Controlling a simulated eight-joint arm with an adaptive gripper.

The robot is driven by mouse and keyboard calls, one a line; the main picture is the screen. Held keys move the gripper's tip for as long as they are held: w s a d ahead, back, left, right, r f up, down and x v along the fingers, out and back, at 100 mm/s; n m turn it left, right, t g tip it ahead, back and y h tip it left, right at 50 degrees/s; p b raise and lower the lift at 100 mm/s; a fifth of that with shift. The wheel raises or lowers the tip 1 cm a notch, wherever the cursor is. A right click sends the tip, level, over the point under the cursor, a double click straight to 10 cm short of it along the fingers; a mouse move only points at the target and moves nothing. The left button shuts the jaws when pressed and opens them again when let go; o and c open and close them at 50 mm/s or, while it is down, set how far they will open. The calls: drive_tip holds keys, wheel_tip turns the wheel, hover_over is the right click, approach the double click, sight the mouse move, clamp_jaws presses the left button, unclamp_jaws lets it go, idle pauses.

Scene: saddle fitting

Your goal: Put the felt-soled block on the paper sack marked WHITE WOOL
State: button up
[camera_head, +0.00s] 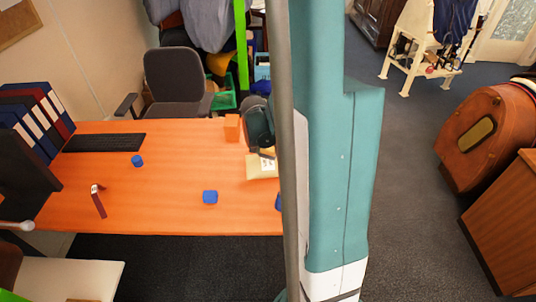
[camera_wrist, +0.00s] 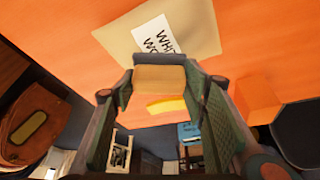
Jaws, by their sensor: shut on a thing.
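The paper sack (camera_wrist: 118,38) is a flat tan sheet-like thing on the orange table, with a white label on which "WHITE WO" can be read in the wrist view. It also shows in the head view (camera_head: 259,174), partly hidden by my arm. My gripper (camera_wrist: 160,88) is shut on a tan block (camera_wrist: 160,79), one finger on each side. A dark layer along the block's far edge looks like the felt sole. The block overlaps the sack's near edge in the wrist view; I cannot tell whether they touch. In the head view my gripper (camera_head: 262,135) is just behind the sack.
An orange block (camera_head: 232,127) stands left of my gripper and shows in the wrist view (camera_wrist: 258,98). The table's middle is mostly clear.

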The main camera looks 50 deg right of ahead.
sight(268, 153)
drive_tip(key=shift+f, duration=1.55)
drive_tip(key=shift+f+b, duration=0.15)
drive_tip(key=shift+b, duration=0.3)
drive_tip(key=o, duration=0.9)
drive_tip(key=shift+o, duration=0.2)
drive_tip(key=p+v, duration=0.2)
drive_tip(key=v, duration=1)
drive_tip(key=shift+r+p, duration=0.2)
drive_tip(key=shift+p, duration=0.1)
